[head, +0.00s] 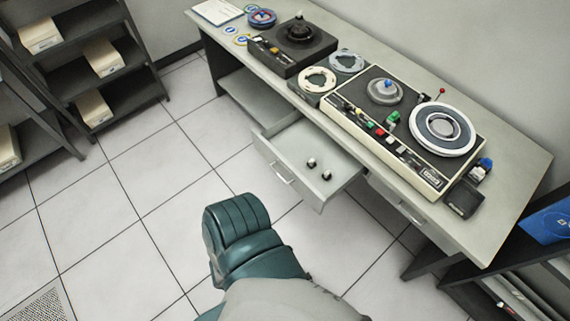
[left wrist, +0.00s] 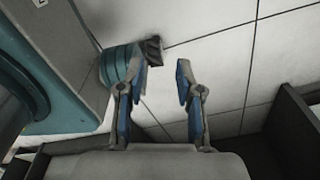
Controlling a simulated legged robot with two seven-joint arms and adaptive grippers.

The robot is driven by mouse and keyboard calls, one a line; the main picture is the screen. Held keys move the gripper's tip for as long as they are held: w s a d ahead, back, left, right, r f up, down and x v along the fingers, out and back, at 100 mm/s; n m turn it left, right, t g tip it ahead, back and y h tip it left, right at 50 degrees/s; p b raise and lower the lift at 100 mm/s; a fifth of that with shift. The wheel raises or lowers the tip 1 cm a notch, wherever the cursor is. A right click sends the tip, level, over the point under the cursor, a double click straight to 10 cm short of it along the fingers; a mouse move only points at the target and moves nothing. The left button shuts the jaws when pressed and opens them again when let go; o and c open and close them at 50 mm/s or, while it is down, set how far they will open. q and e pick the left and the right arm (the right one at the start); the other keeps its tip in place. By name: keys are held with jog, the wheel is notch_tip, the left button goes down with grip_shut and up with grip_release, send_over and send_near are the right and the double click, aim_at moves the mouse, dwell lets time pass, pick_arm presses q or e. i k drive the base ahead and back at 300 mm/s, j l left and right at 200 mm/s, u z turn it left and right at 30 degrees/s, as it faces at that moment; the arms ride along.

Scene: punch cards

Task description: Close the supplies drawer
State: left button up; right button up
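The supplies drawer (head: 325,147) is a grey drawer under the long desk in the head view. It is pulled out well clear of the desk, with its handle (head: 282,174) on the front. Two small dark-and-white items (head: 319,169) lie inside it. My left gripper (left wrist: 158,78) shows only in the left wrist view. Its two blue-and-grey fingers are apart, with nothing between them and floor tiles behind. The drawer cannot be made out in that view. My right gripper is in neither view.
The desk (head: 519,172) carries tape machines (head: 400,130), loose reels and a dark box (head: 463,198). Another drawer (head: 400,203) to the right looks shut. Dark shelves (head: 97,68) with boxes stand at left; another rack (head: 530,262) stands at lower right. Tiled floor (head: 150,170) before the desk is clear.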

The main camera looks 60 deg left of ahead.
aim_at(287, 145)
jog(key=u, duration=1.85)
